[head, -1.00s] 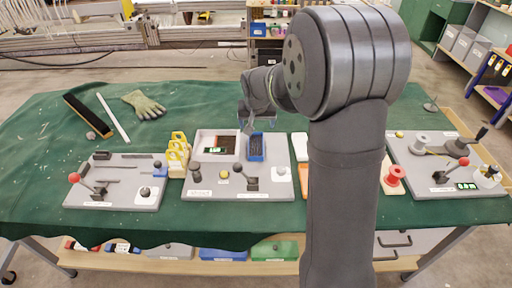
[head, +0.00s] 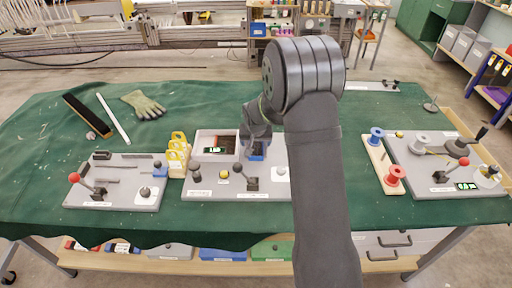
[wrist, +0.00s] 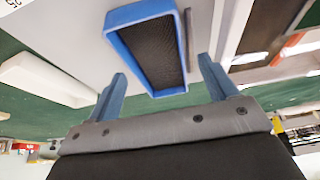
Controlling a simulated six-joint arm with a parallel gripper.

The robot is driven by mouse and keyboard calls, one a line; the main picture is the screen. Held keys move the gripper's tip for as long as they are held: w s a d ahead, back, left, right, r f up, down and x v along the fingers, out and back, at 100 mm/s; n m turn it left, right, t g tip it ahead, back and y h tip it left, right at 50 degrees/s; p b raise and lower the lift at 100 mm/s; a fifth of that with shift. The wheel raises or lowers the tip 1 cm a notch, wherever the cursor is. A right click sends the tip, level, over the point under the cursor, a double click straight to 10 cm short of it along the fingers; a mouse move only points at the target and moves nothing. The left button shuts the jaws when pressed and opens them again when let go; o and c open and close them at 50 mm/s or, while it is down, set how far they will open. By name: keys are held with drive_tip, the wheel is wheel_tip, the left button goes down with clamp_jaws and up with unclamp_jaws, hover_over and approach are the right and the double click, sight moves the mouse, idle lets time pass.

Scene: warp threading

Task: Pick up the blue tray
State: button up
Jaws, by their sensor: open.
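The blue tray (wrist: 183,50) is a small rectangular box with blue walls and a dark mesh-like inside. It sits on the grey panel in the wrist view, ahead of my gripper (wrist: 165,88). My gripper is open, its two blue fingers apart on either side of the tray's near end, with nothing between them. In the head view the blue tray (head: 258,153) is mostly hidden behind my arm, at the right of the white bin on the middle panel. I cannot tell whether the fingers touch the tray.
The middle panel (head: 210,190) holds a white-walled bin (head: 205,158), black knobs and a yellow button. Yellow holders (head: 178,155) stand at its left. A spool board (head: 376,160) with blue and red spools lies to the right.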

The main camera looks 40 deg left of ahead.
drive_tip(key=shift+w+a+f, duration=0.1)
drive_tip(key=shift+f, duration=0.15)
drive_tip(key=c, duration=1.3)
drive_tip(key=shift+r, duration=0.1)
drive_tip(key=shift+c, duration=0.2)
